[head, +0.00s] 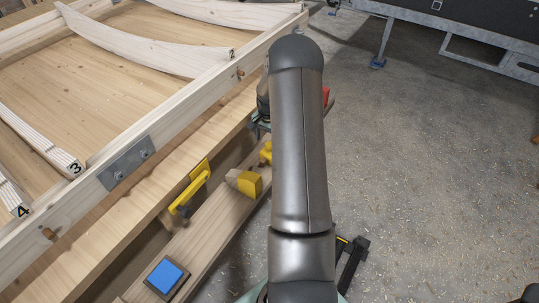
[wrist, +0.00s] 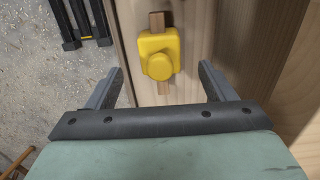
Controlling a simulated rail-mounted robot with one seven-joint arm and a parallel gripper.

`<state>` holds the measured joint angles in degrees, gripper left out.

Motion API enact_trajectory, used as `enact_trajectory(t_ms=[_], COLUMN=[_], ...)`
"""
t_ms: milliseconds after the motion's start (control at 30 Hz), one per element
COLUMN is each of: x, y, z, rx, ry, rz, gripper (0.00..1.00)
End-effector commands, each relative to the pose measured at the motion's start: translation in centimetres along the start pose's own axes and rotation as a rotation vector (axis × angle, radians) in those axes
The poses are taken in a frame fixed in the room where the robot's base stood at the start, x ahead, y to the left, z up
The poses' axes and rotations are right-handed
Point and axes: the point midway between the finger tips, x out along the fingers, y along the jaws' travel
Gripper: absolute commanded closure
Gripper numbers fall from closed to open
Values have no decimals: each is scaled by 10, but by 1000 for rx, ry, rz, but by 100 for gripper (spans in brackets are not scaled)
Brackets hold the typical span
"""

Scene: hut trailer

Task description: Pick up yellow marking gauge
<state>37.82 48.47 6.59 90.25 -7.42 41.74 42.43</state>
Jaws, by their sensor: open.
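The yellow marking gauge (wrist: 158,45) shows in the wrist view, with a yellow body, a round yellow knob and a wooden stem pointing up and down the picture. It lies on a light wooden plank (wrist: 190,20). My gripper (wrist: 160,69) is open and empty, with one finger on each side below the gauge in the picture. The fingers appear apart from it.
A wood-and-yellow block (head: 246,183), a yellow clamp-like tool (head: 190,188) and a blue-topped block (head: 167,277) are along the plank and bench side. A wooden frame (head: 150,130) with curved pieces fills the left. Open concrete floor (head: 430,180) is on the right.

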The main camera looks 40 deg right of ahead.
Motion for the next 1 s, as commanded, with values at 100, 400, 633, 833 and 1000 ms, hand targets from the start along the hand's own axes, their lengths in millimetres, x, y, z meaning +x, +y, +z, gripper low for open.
enact_trajectory(t_ms=[100, 400, 633, 833, 1000], x=[9, 50, 53, 53, 52], y=[0, 0, 0, 0, 0], z=[-1, -4, -5, -5, -5], rx=[1, 0, 1, 0, 0], ry=[-1, -1, 1, 1, 1], rz=[-1, 0, -1, -1, -1], gripper=[24, 24, 24, 63, 75])
